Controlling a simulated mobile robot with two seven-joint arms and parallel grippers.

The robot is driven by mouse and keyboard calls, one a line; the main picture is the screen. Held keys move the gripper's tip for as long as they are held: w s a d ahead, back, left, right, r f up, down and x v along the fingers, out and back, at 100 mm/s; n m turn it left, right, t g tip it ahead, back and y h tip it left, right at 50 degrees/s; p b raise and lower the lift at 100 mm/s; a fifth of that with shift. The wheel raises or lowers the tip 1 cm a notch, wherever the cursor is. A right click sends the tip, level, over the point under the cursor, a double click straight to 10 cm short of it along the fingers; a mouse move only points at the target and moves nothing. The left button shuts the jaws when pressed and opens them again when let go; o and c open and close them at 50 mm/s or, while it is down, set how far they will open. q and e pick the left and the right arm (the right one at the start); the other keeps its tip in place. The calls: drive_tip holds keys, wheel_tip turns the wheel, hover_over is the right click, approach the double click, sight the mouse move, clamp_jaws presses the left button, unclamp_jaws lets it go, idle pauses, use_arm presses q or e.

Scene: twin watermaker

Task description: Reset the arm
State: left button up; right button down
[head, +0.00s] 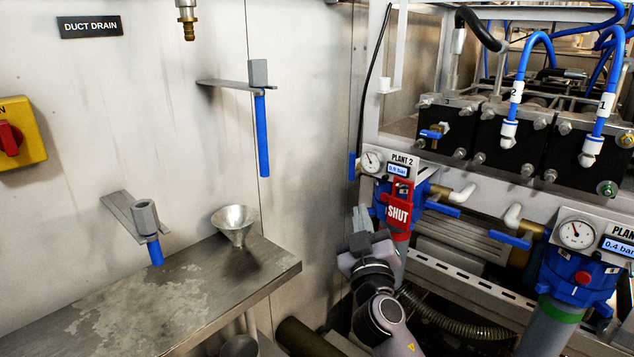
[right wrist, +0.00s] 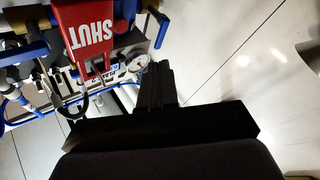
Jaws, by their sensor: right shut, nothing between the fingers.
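My right arm (head: 385,310) comes up from the bottom of the head view. Its gripper (head: 362,218) is shut and empty, just left of the red SHUT tag (head: 399,208) on the PLANT 2 unit. In the right wrist view the closed dark fingers (right wrist: 155,82) point up the picture, with the red SHUT tag (right wrist: 86,38) to their upper left. The tag appears apart from the fingers there. My left gripper is in neither view.
A steel shelf (head: 200,295) with a funnel (head: 234,222) stands left of my arm. Blue-handled tools hang on wall brackets (head: 225,86). The second plant unit (head: 580,275) is at the right, with a green ribbed hose (head: 455,322) below. Bare wall lies between shelf and PLANT 2.

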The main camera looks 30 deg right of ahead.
drive_tip(key=s+a+f+n+g+y+p, duration=0.1)
drive_tip(key=s+a+f+g+y, duration=0.15)
drive_tip(key=s+f, duration=0.4)
drive_tip(key=s+a+f+g+y+p, duration=0.2)
drive_tip(key=s+a+f+y, duration=0.1)
drive_tip(key=f, duration=0.6)
drive_tip(key=s+a+f+n+g+y+p, duration=0.1)
drive_tip(key=s+a+f+g+y, duration=0.15)
drive_tip(key=s+f, duration=0.35)
drive_tip(key=s+a+f+g+y, duration=0.1)
drive_tip(key=s+a+f, duration=0.1)
drive_tip(key=s+f, duration=0.1)
drive_tip(key=s+a+f+g+y+p, duration=0.1)
drive_tip(key=s+a+f+y, duration=0.1)
drive_tip(key=s, duration=0.4)
drive_tip(key=shift+a+f, duration=0.4)
drive_tip(key=shift+f, duration=0.3)
drive_tip(key=c, duration=1.8)
unclamp_jaws()
